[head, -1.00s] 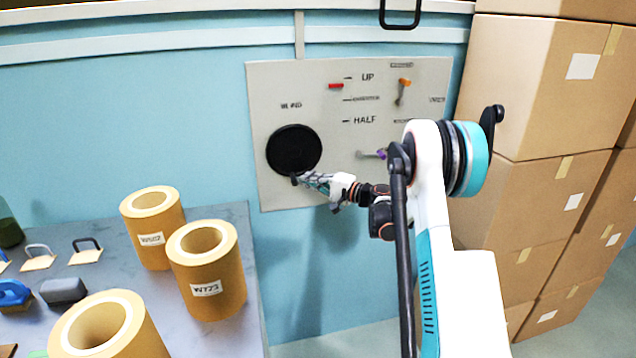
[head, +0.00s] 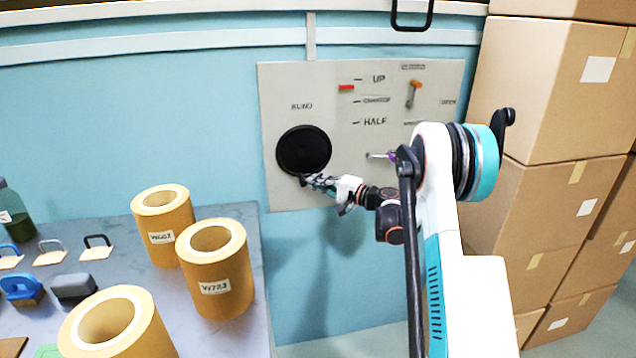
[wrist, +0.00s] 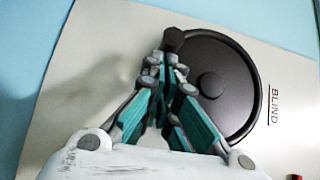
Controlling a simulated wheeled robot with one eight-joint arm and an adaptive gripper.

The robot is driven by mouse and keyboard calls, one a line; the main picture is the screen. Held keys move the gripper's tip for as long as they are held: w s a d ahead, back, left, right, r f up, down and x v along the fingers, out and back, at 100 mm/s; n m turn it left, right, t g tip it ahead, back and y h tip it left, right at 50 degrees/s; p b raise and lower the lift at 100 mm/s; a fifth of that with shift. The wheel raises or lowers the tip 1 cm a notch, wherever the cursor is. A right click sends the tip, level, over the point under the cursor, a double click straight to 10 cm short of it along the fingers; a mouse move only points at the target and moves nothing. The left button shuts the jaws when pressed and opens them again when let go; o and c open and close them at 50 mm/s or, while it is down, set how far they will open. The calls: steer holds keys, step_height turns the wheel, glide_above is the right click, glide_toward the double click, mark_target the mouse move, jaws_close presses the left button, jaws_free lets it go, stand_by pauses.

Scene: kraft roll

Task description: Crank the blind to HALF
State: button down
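The blind's crank is a black round wheel (head: 303,150) on a pale grey wall panel (head: 285,85); it also fills much of the wrist view (wrist: 212,85). Its small dark knob (wrist: 175,40) is at the wheel's lower rim in the head view. My gripper (head: 308,181) is at this knob, its fingers (wrist: 165,62) drawn together around its base; the exact contact is partly hidden. A red marker (head: 346,88) sits beside the scale, just below the UP mark (head: 358,79) and above the HALF mark (head: 356,122).
An orange-tipped lever (head: 414,92) and a purple-tipped lever (head: 385,155) are on the panel's right, the latter close to my arm. Stacked cartons (head: 540,90) stand right. A table (head: 240,330) with paper rolls (head: 215,270) is at left.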

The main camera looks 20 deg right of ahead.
mark_target(304, 184)
steer(key=shift+a+f, duration=0.1)
steer(key=shift+a, duration=0.1)
steer(key=a, duration=0.2)
steer(key=a+b, duration=0.1)
steer(key=shift+w+a+f, duration=0.2)
steer(key=shift+w+a, duration=0.15)
steer(key=shift+w, duration=0.05)
steer(key=shift+w+a+r, duration=0.15)
steer(key=shift+a+r, duration=0.1)
steer(key=shift+a, duration=0.35)
steer(key=shift+w+a+r, duration=0.1)
steer(key=shift+a+r, duration=0.2)
steer(key=shift+a, duration=0.25)
steer(key=shift+w+a+r, duration=0.15)
steer(key=shift+a+r, duration=0.1)
steer(key=shift+a, duration=0.35)
